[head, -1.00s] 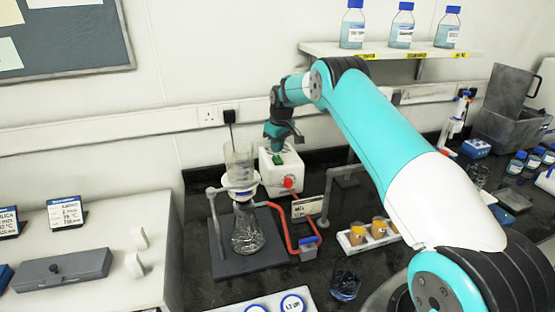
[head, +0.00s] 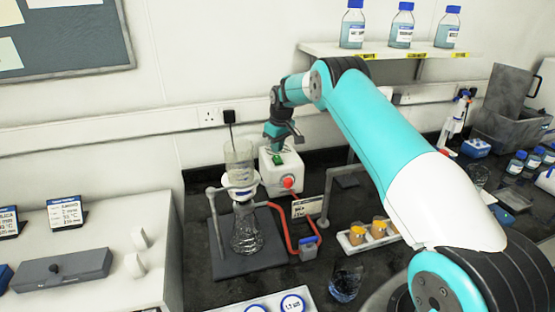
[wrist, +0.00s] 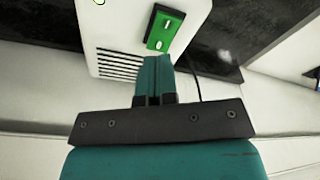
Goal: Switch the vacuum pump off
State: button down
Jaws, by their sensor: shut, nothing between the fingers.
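The vacuum pump (head: 270,182) is a white box on the dark bench, with a red knob on its front and a red hose running from it. A green rocker switch (head: 278,159) sits on its top. In the wrist view the pump (wrist: 118,38) shows a slotted vent, and the green switch (wrist: 164,30) lies just beyond my fingertips. My gripper (head: 277,147) is above the pump's top, pointing down. It is shut and empty; its teal fingers (wrist: 154,62) are together, close to the switch's near end. I cannot tell whether they touch it.
A glass filter flask (head: 246,232) with a funnel stands on a stand left of the pump. A small sign (head: 308,206) and a tray of orange-topped vials (head: 370,234) are to the right. A bottle shelf (head: 400,48) hangs behind.

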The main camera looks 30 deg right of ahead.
aim_at(277, 157)
jog(key=shift+f+b, duration=0.8)
jog(key=shift+f, duration=0.45)
dwell(0.4)
jog(key=shift+r+p, duration=1.8)
jog(key=shift+r, duration=1.7)
